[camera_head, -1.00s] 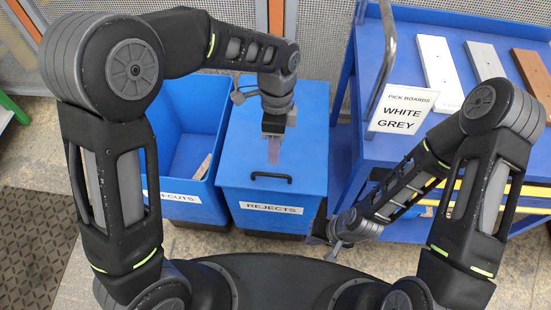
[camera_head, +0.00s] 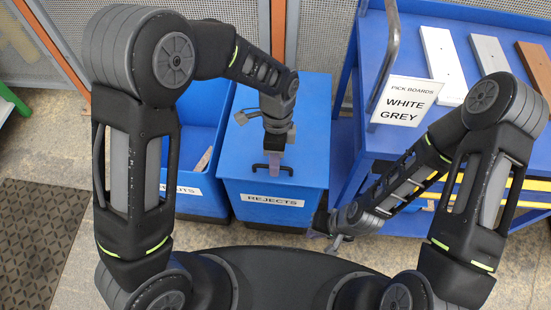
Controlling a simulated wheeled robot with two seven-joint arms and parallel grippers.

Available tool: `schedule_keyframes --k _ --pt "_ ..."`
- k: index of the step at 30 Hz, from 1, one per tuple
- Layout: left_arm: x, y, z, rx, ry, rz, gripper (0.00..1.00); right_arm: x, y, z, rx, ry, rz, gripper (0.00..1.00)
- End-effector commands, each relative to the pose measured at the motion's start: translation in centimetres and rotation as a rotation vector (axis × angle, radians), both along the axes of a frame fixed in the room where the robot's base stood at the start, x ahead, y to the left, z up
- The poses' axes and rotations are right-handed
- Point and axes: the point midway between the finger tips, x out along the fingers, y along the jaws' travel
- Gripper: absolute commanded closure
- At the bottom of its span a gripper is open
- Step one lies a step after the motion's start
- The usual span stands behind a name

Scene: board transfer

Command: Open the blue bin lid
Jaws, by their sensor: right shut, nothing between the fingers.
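The blue bin labelled REJECTS (camera_head: 276,200) stands in the middle, its flat blue lid (camera_head: 308,120) shut. A black bar handle (camera_head: 287,170) lies near the front edge of the lid. My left gripper (camera_head: 274,168) points down at the handle and its fingers overlap the middle of it. I cannot tell whether the fingers are closed around the bar. My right gripper (camera_head: 336,241) is shut and empty, low to the right of the bin, partly hidden by its own arm.
An open blue bin (camera_head: 205,203) stands directly left, partly hidden by my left arm. A blue cart (camera_head: 378,143) on the right carries white, grey and brown boards and a PICK BOARDS sign (camera_head: 406,100). Clear floor (camera_head: 215,235) shows in front of the bins.

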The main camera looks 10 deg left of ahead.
Motion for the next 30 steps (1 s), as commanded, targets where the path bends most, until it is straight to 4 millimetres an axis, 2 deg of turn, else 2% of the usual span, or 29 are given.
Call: schedule_keyframes --k 5,17,30 --pt "0.02 0.00 0.03 0.000 0.000 0.000 0.67 0.00 0.01 0.01 0.000 0.000 0.000 1.00" --pt "0.04 0.00 0.05 0.000 -0.001 0.001 0.99 0.00 0.00 0.01 0.000 0.000 0.000 1.00" --pt "0.05 0.00 0.06 0.000 -0.001 0.001 1.00 0.00 0.01 0.01 0.000 0.000 0.000 1.00"
